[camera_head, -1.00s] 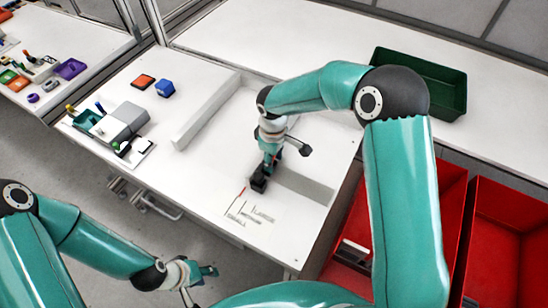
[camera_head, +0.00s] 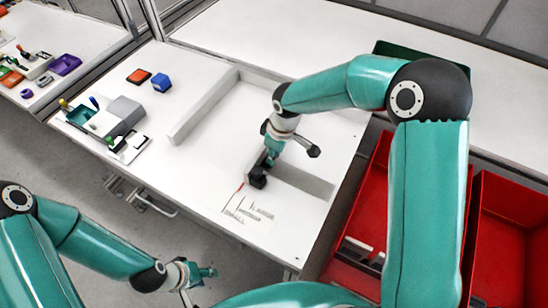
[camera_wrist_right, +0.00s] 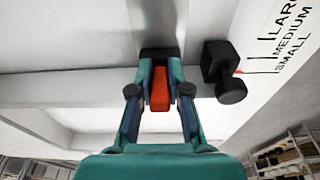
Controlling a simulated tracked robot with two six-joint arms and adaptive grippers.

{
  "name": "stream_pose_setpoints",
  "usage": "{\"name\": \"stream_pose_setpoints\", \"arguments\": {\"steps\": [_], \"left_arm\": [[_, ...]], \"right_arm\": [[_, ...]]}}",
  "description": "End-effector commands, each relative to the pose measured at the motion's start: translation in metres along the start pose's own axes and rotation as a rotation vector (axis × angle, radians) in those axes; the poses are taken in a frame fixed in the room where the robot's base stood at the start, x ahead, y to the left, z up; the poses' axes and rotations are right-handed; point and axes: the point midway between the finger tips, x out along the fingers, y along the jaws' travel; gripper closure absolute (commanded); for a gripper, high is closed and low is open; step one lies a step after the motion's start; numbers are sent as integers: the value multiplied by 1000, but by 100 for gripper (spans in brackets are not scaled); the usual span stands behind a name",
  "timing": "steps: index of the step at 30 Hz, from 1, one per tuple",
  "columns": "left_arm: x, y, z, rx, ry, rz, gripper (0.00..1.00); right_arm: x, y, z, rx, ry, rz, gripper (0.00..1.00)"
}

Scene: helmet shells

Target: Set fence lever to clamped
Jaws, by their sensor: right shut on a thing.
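The fence lever (camera_wrist_right: 160,90) is a small red-orange bar in the right wrist view, below a dark grey block on the pale fence (camera_wrist_right: 60,90). My right gripper (camera_wrist_right: 160,80) is shut on the lever, one finger on each side. In the head view my right gripper (camera_head: 268,162) is at the left end of the fence (camera_head: 305,182), and the lever is hidden there. A black knob (camera_wrist_right: 228,88) sits right of the lever, by a red pointer at the size marks. My left gripper (camera_head: 203,274) is low in the head view, away from the table; its opening is unclear.
Size marks (camera_head: 250,213) are printed near the table's front edge. A long raised rail (camera_head: 205,105) stands left of the right arm. Red bins (camera_head: 365,215) stand to the right, a dark green tray behind. A holder with tools (camera_head: 115,122) is at left.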

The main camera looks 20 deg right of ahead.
Motion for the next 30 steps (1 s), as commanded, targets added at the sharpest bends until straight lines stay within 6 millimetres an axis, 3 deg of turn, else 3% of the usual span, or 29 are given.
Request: {"name": "stream_pose_setpoints", "arguments": {"steps": [1, 18, 24, 30], "left_arm": [[15, -5, 0, 0, 0, 0, 60], [100, -36, 0, 0, 0, 0, 60], [121, -44, -1, 0, 0, 0, 60], [128, -46, -1, 0, 0, 0, 60]], "right_arm": [[6, 2, 3, 4, 41, 5, 100], [13, 2, 12, 1, 375, 7, 100], [11, 2, 12, 0, 431, 6, 100], [9, 2, 12, 1, 455, 5, 100]]}}
